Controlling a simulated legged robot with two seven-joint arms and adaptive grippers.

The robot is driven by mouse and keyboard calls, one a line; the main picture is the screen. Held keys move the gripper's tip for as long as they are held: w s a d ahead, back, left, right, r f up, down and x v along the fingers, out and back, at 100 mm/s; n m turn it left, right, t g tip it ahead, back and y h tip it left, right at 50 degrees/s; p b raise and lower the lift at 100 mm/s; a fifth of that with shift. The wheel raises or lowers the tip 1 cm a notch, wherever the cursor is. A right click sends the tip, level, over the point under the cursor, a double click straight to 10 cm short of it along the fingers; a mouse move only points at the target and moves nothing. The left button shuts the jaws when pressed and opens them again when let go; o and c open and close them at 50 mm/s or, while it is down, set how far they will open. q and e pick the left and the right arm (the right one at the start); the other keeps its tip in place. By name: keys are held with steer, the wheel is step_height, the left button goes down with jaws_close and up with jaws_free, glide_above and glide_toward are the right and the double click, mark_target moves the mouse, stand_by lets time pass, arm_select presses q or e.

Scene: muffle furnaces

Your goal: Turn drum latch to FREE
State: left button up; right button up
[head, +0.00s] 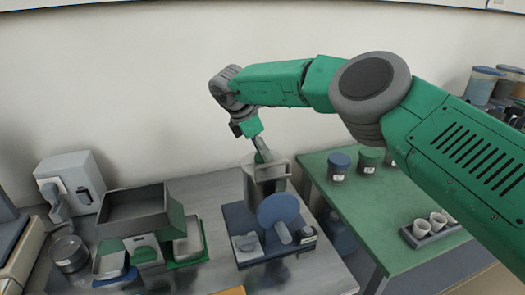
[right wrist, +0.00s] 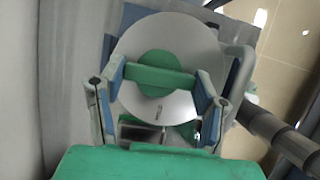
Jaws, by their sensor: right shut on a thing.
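The drum device stands on a blue base (head: 238,217) on the metal bench, with a grey upright housing (head: 265,187) and a blue round disc (head: 278,209) at its front. In the right wrist view a pale round plate (right wrist: 135,45) carries the green latch knob (right wrist: 155,77), a bar across a round hub. My right gripper (right wrist: 160,74) is shut on the bar, one finger at each end. In the head view my right gripper (head: 262,150) reaches down onto the housing top. Any FREE marking is not readable. My left gripper is not in view.
Left of the device stand a grey open bin (head: 135,208) and small trays. A grey box unit (head: 70,182) is at the far left. On the right, a green table (head: 395,225) holds lidded jars (head: 339,166) and a rack of white cups (head: 430,226).

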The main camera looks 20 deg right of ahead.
steer(key=shift+w+m, duration=0.1)
steer(key=shift+m, duration=0.2)
steer(key=o, duration=1)
steer(key=shift+c, duration=0.2)
steer(key=shift+o, duration=1)
steer(key=shift+w+a, duration=0.15)
steer(key=v, duration=0.7)
steer(key=shift+w+a, duration=0.25)
steer(key=shift+r, duration=0.1)
